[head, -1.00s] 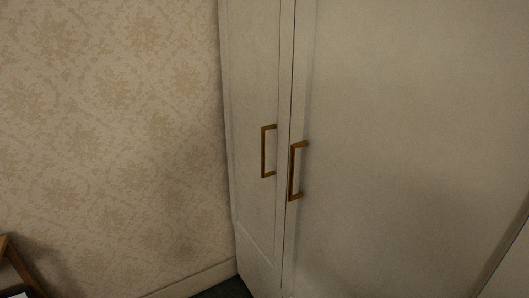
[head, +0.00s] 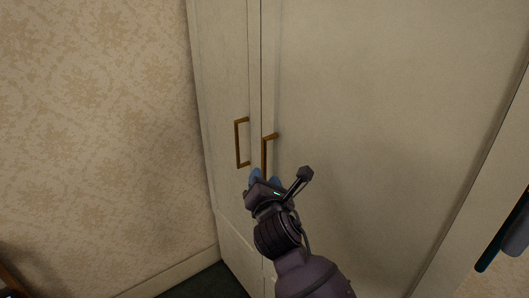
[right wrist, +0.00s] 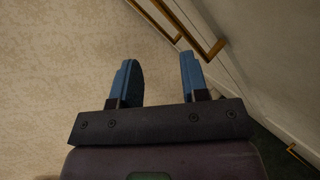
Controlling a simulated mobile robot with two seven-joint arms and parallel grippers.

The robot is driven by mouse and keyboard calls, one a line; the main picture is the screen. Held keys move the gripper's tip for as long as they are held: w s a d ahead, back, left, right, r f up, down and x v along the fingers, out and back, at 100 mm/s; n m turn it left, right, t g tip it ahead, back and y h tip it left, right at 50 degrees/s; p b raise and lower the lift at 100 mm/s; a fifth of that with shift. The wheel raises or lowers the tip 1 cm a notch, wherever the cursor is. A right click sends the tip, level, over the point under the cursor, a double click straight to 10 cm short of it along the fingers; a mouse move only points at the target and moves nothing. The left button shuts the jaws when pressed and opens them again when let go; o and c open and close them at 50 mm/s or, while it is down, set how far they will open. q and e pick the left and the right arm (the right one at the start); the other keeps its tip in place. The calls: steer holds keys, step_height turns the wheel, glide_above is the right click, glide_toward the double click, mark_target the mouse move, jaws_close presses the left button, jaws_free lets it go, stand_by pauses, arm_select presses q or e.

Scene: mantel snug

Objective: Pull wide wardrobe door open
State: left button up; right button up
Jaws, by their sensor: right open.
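The wide wardrobe door (head: 390,130) is cream and looks shut. Its upright brass bar handle (head: 268,148) is near its left edge; its lower end is hidden behind my right gripper (head: 264,178). The narrow door (head: 222,90) to the left is shut, with a similar handle (head: 237,145). My right gripper is open, with blue fingers just below and in front of the wide door's handle. In the right wrist view the gap between the fingers (right wrist: 158,75) is empty. A brass handle (right wrist: 200,32) lies just beyond the right finger; I cannot tell touching. My left gripper is not in view.
A patterned wallpaper wall (head: 90,130) with a pale skirting board (head: 170,275) stands left of the wardrobe. Dark floor (head: 215,283) shows at the bottom. A dark teal object (head: 497,243) is at the right edge. A small brass handle (right wrist: 297,153) shows low right in the wrist view.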

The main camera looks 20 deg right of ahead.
mark_target(264, 155)
steer(key=w+d+n, duration=0.1)
steer(key=w+n, duration=0.1)
steer(key=w, duration=0.1)
steer(key=w+d+n+h, duration=0.1)
steer(key=w, duration=0.3)
steer(key=w+d+r+n, duration=0.1)
steer(key=w+n, duration=0.1)
steer(key=w, duration=0.1)
steer(key=shift+w+d+n+h, duration=0.15)
steer(key=shift+w+n+h, duration=0.1)
steer(key=shift+n+h, duration=0.05)
stand_by(0.4)
jaws_close()
